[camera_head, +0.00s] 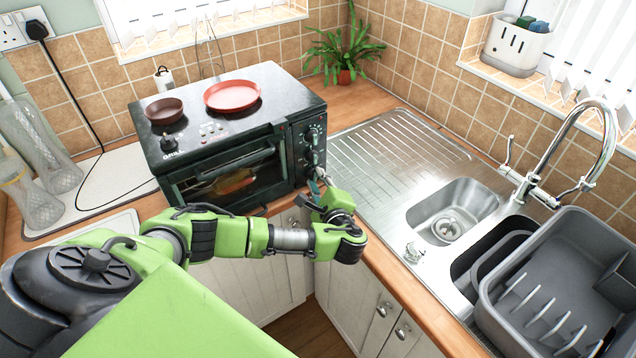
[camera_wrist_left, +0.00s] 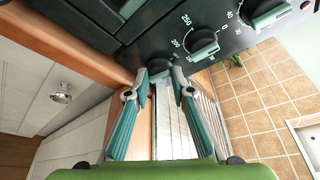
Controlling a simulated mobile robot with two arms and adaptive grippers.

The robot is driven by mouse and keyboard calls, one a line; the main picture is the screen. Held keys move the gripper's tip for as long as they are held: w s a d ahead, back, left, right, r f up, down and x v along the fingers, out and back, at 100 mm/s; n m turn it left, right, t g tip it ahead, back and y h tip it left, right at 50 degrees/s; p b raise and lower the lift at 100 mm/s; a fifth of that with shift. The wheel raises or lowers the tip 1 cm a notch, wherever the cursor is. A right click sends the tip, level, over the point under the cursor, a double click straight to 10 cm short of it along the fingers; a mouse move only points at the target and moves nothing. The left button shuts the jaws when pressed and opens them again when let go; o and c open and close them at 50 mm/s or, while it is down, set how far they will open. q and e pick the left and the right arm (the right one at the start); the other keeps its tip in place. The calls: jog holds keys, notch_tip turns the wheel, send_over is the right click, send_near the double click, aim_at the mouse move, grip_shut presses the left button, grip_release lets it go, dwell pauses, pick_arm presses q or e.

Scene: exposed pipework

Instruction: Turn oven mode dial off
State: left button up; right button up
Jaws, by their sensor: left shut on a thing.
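The black mini oven (camera_head: 292,150) stands on the worktop, with a column of dials on the right of its front. In the left wrist view, the lowest dial (camera_wrist_left: 158,65) is dark and round and sits between the tips of my left gripper (camera_wrist_left: 161,76). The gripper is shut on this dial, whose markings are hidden. The middle dial (camera_wrist_left: 203,43) has temperature numbers around it, and a top dial (camera_wrist_left: 271,13) is partly cut off. In the head view my left gripper (camera_head: 318,188) is at the oven's lower right front corner. My right gripper is not in view.
Food shows behind the oven's glass door (camera_head: 225,180). A steel sink with a drainer (camera_head: 390,150) and a grey dish rack (camera_head: 560,290) are to the right. White cupboards are below.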

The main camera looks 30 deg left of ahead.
pick_arm(q)
jog(key=shift+f+n+t+b, duration=0.2)
jog(key=shift+n+t+b, duration=0.2)
jog(key=shift+n+b, duration=0.3)
jog(key=shift+r, duration=0.1)
jog(key=o, duration=1.1)
jog(key=v, duration=1.2)
